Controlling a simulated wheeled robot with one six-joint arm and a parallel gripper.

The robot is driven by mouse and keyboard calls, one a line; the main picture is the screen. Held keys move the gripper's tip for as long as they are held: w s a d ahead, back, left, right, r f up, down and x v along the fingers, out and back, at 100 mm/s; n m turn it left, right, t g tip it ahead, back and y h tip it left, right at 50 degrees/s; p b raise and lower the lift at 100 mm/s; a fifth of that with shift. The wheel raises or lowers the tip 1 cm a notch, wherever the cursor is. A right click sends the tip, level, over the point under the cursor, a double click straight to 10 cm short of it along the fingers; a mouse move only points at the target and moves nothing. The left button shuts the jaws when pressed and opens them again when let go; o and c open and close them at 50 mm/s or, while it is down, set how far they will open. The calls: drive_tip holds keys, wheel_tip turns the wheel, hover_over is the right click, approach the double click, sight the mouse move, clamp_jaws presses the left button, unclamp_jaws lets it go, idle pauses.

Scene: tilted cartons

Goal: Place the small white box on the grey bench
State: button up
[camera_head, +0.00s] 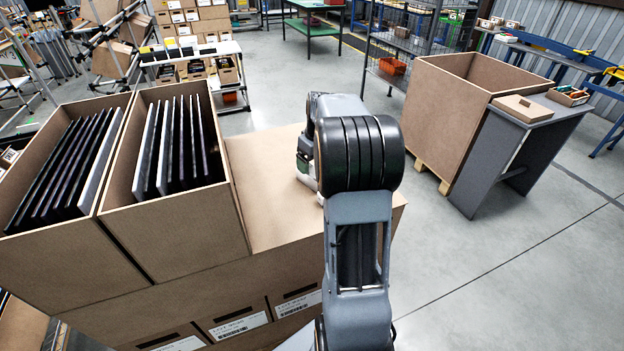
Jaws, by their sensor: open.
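The grey bench (482,160) stands on the floor at the right, beside a large open carton. A flat tan box with a small knob on top (523,108) and a small open box of mixed items (568,96) rest on its top. My gripper (308,178) is low over the tan carton top at the centre, largely hidden behind my arm's dark joint. It is open. A pale piece shows at its lower end, and I cannot tell whether it is a finger or a box. I cannot make out a small white box for certain.
Two open cartons of upright dark panels (175,235) stand left of my arm. The large open carton (440,112) stands on a pallet at the right. Clear floor lies between it and my arm. A green table (312,27) and shelving are at the back.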

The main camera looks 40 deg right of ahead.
sight(312, 173)
drive_tip(key=shift+w+a+f, duration=0.1)
drive_tip(key=shift+w+f, duration=0.1)
drive_tip(key=shift+f, duration=1.2)
drive_tip(key=shift+w+f, duration=0.15)
drive_tip(key=shift+f, duration=1.25)
drive_tip(key=c, duration=1.1)
